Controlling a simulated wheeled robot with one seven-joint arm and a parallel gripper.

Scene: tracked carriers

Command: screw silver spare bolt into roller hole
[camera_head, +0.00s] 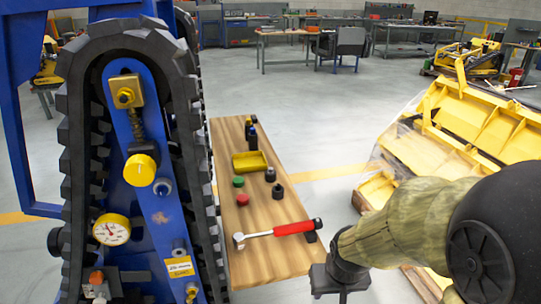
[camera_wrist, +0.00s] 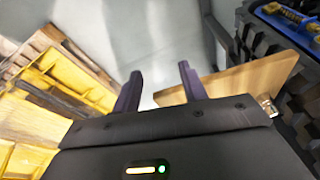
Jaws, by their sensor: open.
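The blue tracked carrier (camera_head: 141,200) stands upright at the left, with a black track around it. A grey round fitting (camera_head: 163,187) sits on its blue frame below a yellow knob, and another silver fitting (camera_head: 178,247) sits lower down. I cannot tell which of these is the roller hole or a bolt. No loose silver bolt is clearly recognisable. My gripper shows in the wrist view (camera_wrist: 159,76) with its two dark fingers apart and nothing between them. In the head view my gripper is at the lower right, off the table's front right edge, away from the carrier.
Yellow metal parts (camera_head: 431,150) stand at the right. Open floor lies behind.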

